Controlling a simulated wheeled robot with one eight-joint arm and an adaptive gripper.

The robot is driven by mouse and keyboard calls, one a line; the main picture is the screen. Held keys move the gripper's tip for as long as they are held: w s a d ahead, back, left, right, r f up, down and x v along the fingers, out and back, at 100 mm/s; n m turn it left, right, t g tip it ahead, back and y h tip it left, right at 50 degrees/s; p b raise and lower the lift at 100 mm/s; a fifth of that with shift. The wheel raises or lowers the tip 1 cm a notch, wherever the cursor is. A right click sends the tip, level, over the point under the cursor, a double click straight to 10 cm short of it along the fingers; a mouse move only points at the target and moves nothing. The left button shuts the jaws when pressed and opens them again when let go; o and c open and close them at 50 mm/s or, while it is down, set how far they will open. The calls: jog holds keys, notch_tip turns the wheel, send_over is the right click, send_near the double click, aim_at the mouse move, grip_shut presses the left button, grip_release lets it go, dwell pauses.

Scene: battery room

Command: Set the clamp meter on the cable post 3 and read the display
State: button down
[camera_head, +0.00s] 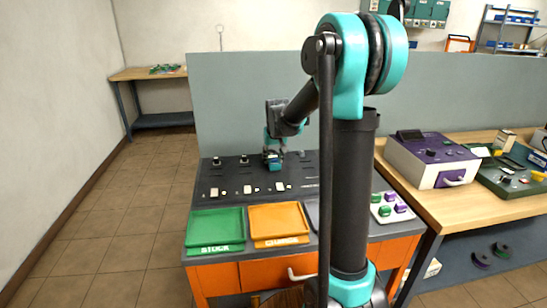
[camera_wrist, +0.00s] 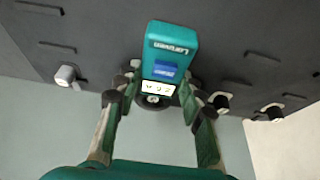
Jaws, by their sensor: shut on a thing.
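The clamp meter (camera_head: 274,166) is a teal block at the dark panel (camera_head: 230,182), by the third cable post from the left. In the wrist view the clamp meter (camera_wrist: 172,45) shows a blue patch and a lit pale display (camera_wrist: 158,88); its small digits are too blurred to read surely. A cable post (camera_wrist: 153,99) with a pale tip shows at the meter's dark jaw end, seemingly inside the jaw. My gripper (camera_wrist: 158,79) is shut on the meter, a finger on each side. Other posts (camera_wrist: 66,74) (camera_wrist: 221,102) (camera_wrist: 273,112) stand apart from it.
A green stock tray (camera_head: 215,228) and an orange tray (camera_head: 278,222) lie in front of the panel. A white plate (camera_head: 392,207) holds green and purple pieces. A purple device (camera_head: 432,158) stands on the wooden bench at right. A grey partition (camera_head: 240,100) rises behind.

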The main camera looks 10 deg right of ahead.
jog(key=shift+f, duration=0.15)
jog(key=c, duration=1.2)
grip_release()
jog(key=shift+v, duration=5.45)
jog(key=shift+s, duration=0.1)
